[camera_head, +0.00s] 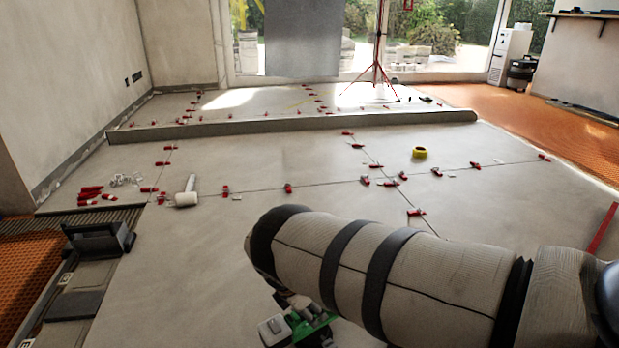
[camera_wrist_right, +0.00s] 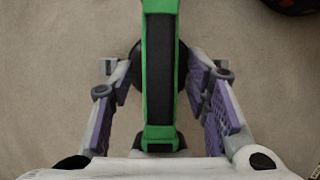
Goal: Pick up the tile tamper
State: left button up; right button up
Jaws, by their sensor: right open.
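The tile tamper (camera_wrist_right: 160,60), a green frame with a black grip, stands between the fingers of my right gripper (camera_wrist_right: 163,72) in the right wrist view. The purple-padded fingers are apart, with a gap visible on each side of the green handle. A dark round part shows behind the handle. In the head view a bit of green (camera_head: 316,322) shows below my right forearm, which hides most of the tamper and the gripper. A pale block beside the green is partly visible. My left gripper is not in view.
Grey tiles with several red levelling wedges (camera_head: 288,188) cover the floor. A white-headed mallet (camera_head: 186,198), a yellow tape roll (camera_head: 419,152) and a black handled tool (camera_head: 100,240) lie around. A low step (camera_head: 290,124) crosses behind. A dark object (camera_wrist_right: 292,5) shows at the wrist view's top right.

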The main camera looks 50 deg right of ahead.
jog(key=shift+r, duration=0.15)
jog(key=shift+f, duration=0.3)
jog(key=shift+c, duration=0.3)
jog(key=shift+r, duration=0.1)
grip_shut()
